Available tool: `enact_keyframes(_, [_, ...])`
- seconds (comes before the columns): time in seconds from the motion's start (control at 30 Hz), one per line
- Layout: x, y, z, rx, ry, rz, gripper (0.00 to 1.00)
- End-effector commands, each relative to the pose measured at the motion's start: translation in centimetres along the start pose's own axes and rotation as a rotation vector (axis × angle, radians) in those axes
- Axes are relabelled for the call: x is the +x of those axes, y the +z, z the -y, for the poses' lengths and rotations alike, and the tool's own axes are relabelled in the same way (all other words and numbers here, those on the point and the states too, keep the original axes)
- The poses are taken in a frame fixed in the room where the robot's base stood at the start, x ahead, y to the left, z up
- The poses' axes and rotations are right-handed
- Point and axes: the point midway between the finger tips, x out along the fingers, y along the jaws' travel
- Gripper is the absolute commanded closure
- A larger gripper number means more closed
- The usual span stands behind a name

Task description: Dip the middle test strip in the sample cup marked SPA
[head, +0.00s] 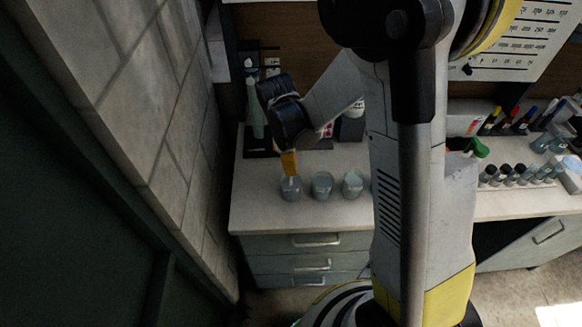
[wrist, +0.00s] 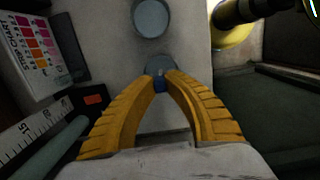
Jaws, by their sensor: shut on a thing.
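My gripper (head: 289,170) is over the leftmost of the sample cups (head: 291,190) on the bench. Its yellow fingers nearly meet in the wrist view (wrist: 160,84), shut on a small blue-ended piece that looks like the test strip (wrist: 159,85). The fingers hide most of the strip, and I cannot tell whether its lower end is inside the cup. That cup shows just beyond the fingertips in the wrist view (wrist: 160,64). A second cup (head: 323,185) and a third cup (head: 353,184) stand to its right. I cannot read the cup markings.
A color chart (wrist: 38,45) stands at the left in the wrist view. A tiled wall (head: 140,90) rises close on the left. Several small vials (head: 520,174) and markers (head: 505,120) stand at the right of the bench. The bench front (head: 270,218) is clear.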

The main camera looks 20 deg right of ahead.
Motion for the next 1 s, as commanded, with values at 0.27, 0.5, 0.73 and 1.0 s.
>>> enact_keyframes(0.27, [-2.4,0.3,0.0,0.000,0.000,0.000,1.00])
enact_keyframes(0.5, [-4.2,0.5,0.0,0.000,0.000,0.000,1.00])
enact_keyframes(0.73, [-5.9,0.7,0.0,0.000,0.000,0.000,1.00])
enact_keyframes(1.0, [-6.4,0.8,0.0,0.000,0.000,0.000,1.00])
